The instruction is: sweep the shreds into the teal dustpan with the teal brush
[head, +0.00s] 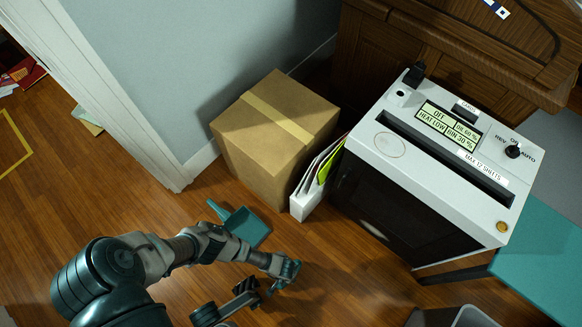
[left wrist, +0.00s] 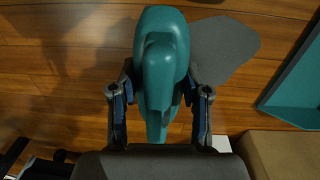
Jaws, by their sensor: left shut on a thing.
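The teal brush (left wrist: 162,65) fills the middle of the left wrist view, its handle between the two fingers of my left gripper (left wrist: 160,100), which is shut on it. A flat grey shape (left wrist: 228,48) shows behind the handle; I cannot tell whether it belongs to the brush. In the head view my left gripper (head: 258,287) is low over the floor, and the brush is hard to make out there. The teal dustpan (head: 244,228) lies on the floor up and left of it, partly hidden by my arm. It also shows in the left wrist view (left wrist: 292,100). I cannot make out shreds.
A cardboard box (head: 265,150) and a white file holder (head: 308,195) stand behind the dustpan. A shredder (head: 400,215) stands to the right, near a teal surface (head: 545,255). A grey bin (head: 470,317) is at the bottom edge. Wood floor between them looks open.

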